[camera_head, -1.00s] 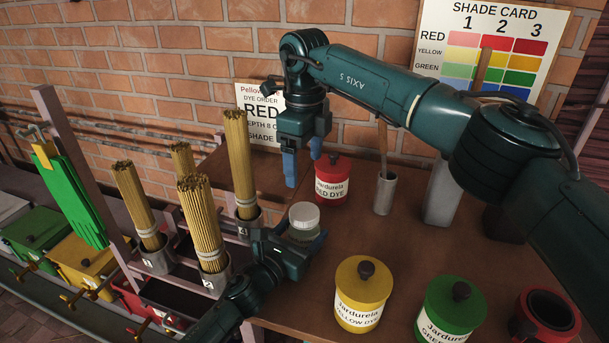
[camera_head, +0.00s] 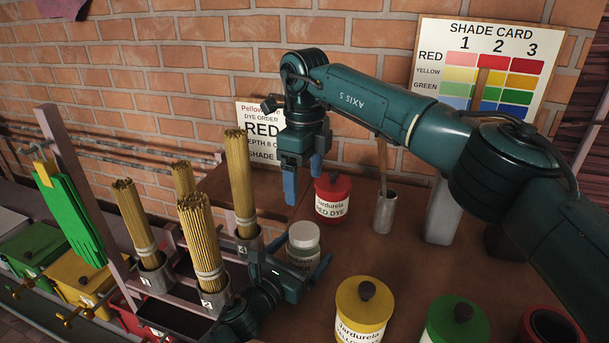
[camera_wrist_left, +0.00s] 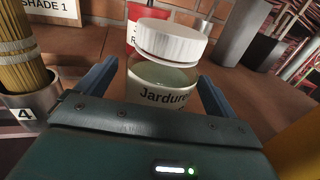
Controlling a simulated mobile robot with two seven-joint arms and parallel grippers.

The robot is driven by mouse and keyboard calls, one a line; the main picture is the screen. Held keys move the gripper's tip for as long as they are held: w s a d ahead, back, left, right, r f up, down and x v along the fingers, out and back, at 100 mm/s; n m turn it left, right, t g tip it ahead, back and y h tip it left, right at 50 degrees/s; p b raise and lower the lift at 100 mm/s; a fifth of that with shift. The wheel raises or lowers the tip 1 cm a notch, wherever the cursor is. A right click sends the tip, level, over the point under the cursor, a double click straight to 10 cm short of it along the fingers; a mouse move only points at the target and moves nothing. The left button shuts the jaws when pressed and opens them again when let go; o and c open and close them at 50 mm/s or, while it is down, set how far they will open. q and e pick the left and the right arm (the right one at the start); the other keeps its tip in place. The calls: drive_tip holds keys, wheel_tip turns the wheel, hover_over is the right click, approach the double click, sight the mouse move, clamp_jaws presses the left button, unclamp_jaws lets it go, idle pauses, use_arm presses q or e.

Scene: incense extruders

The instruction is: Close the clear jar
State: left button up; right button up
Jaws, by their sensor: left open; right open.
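The clear jar (camera_head: 301,254) stands on the brown table with its white lid (camera_head: 304,234) on top. In the left wrist view the jar (camera_wrist_left: 165,84) holds pale liquid behind a Jardurela label, and the white lid (camera_wrist_left: 171,42) sits over its mouth, looking slightly tilted; I cannot tell whether it is tight. My left gripper (camera_head: 299,262) is open, with its blue fingers on either side of the jar; whether they touch it I cannot tell. My right gripper (camera_head: 303,183) is open and empty, pointing down above the table behind the jar, left of the red dye jar.
The red dye jar (camera_head: 332,198), yellow dye jar (camera_head: 364,306) and green dye jar (camera_head: 455,322) stand nearby. A rack of incense bundles (camera_head: 204,240) is close on the left. A grey cup (camera_head: 385,211) with a wooden handle stands behind right. The table between is clear.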

use_arm(q)
drive_tip(key=v, duration=1.2)
drive_tip(key=shift+s, duration=0.1)
drive_tip(key=shift+s+a, duration=0.15)
drive_tip(key=shift+s, duration=0.05)
